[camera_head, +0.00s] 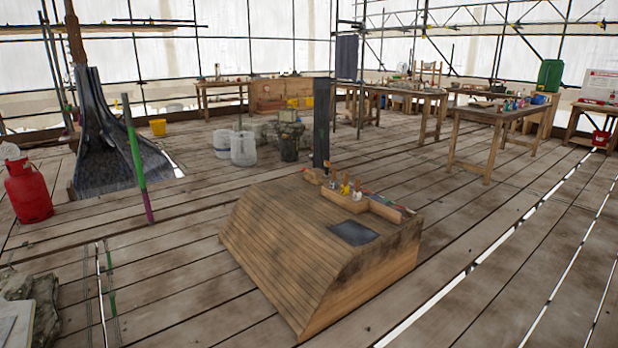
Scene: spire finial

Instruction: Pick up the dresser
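A sloped, boarded wooden block (290,245) stands on the plank floor in front of me. On its top is a low wooden tray (345,199) with several small tools (345,187) standing in or by it. More small items lie along the tray's right part. These are too small to tell which, if any, is the dresser. A dark flat sheet (353,232) lies on the block in front of the tray. Neither of my grippers is in view.
A dark post (321,125) rises behind the block. A red gas cylinder (28,190) and a dark flared spire (110,150) stand at left, with a green-and-purple pole (135,155). Whitish buckets (243,149) and work tables (490,120) stand behind. Floor right of the block is clear.

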